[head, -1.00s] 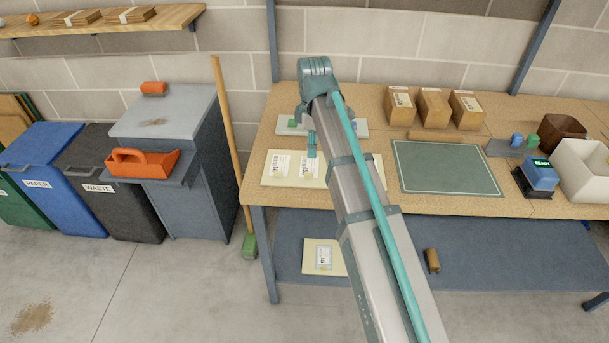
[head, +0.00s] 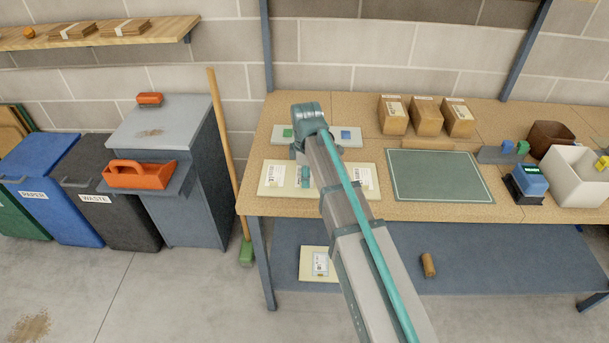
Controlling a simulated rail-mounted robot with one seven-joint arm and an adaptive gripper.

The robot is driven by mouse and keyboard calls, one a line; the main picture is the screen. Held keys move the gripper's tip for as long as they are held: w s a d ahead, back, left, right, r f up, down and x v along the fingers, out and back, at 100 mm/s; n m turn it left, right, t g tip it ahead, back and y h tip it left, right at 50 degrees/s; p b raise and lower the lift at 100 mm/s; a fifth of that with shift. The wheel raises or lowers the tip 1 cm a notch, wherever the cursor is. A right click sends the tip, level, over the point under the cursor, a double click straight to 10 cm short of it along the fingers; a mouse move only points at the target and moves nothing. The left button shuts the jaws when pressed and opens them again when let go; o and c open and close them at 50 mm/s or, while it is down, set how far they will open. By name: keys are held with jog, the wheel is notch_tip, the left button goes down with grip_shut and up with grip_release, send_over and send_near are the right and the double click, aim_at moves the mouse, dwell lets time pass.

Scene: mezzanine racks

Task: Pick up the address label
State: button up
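A cream backing sheet (head: 320,206) lies on the left part of the cork-topped bench. It bears white printed labels, one at its left (head: 273,175) and one at its right (head: 361,178); my arm covers the middle between them. Another cream sheet (head: 306,264) with a label (head: 320,263) lies on the blue lower shelf. I cannot tell from the print which is the address label. My gripper (head: 305,180) points down over the middle of the bench sheet. It is small, and neither its fingers' opening nor any contact can be made out.
A grey tray (head: 351,144) with a green and a blue block is behind my arm. A green mat (head: 440,175), several cartons (head: 426,117), a blue device (head: 530,182) and a white bin (head: 577,180) stand to the right. A broom (head: 229,150) leans at the left.

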jog(key=shift+f, duration=0.85)
grip_shut()
jog(key=shift+r, duration=0.2)
